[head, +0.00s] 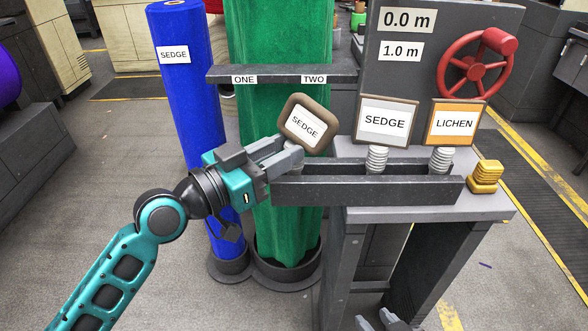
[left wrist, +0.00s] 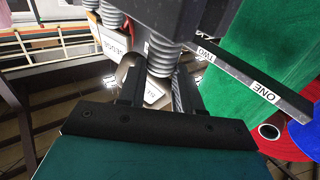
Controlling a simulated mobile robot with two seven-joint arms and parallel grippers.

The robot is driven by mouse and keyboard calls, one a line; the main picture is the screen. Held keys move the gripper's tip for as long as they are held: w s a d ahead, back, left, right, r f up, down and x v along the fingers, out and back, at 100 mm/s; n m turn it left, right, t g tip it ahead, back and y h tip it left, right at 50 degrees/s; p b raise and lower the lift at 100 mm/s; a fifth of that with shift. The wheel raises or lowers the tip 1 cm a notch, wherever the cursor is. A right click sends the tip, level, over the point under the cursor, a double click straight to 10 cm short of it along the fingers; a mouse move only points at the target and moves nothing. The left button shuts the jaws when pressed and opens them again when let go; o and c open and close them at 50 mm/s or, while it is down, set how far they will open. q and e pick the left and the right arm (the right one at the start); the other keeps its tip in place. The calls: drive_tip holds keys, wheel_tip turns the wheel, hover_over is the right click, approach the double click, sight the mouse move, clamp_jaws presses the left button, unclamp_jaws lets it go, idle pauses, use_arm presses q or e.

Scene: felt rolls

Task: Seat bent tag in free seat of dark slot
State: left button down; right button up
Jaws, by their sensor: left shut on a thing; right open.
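The bent tag (head: 307,123) has a brown frame, a white SEDGE label and a ribbed spring neck. It leans to the right in the head view, over the left end of the dark slot (head: 365,190). My left gripper (head: 289,146) is shut on its neck. In the left wrist view a ribbed neck (left wrist: 163,52) stands between the fingers. The tag's foot is hidden, so I cannot tell whether it touches the slot. A grey SEDGE tag (head: 386,122) and an orange LICHEN tag (head: 454,123) stand upright in the slot. My right gripper (head: 378,321) is open and empty at the bottom edge.
Behind are a green roll (head: 280,215), a blue SEDGE roll (head: 185,100), a shelf (head: 350,74) marked ONE and TWO, and a red handwheel (head: 477,62).

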use_arm(q)
drive_tip(key=shift+f+b, duration=0.45)
drive_tip(key=shift+f, duration=0.1)
idle(0.6)
drive_tip(key=c, duration=1.1)
unclamp_jaws()
drive_tip(key=shift+f, duration=0.1)
drive_tip(key=o, duration=0.4)
drive_tip(key=shift+r, duration=0.2)
drive_tip(key=shift+s+a, duration=0.1)
